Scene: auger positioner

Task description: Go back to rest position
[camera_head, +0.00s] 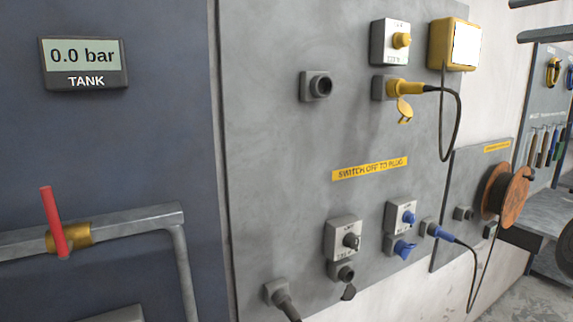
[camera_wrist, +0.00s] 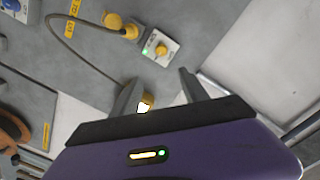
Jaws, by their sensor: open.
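My gripper (camera_wrist: 158,82) shows in the wrist view, its two dark fingers spread apart with nothing between them. It points at the grey wall panel, just below the switch box (camera_wrist: 158,46) with a yellow knob and a small green light. The yellow plug (camera_wrist: 130,31) sits in its socket beside that box, with its cable attached. The left finger partly hides a yellow box (camera_wrist: 146,102). My gripper is not in the head view, where the yellow plug (camera_head: 407,88) sits in its socket below the switch box (camera_head: 389,43).
The head view shows blue plugs and sockets (camera_head: 437,230), a grey plug (camera_head: 282,300), a red-handled valve (camera_head: 55,222) on a pipe and a tank display (camera_head: 84,64) reading 0.0 bar. An orange cable reel (camera_head: 507,193) and a bench stand at the right.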

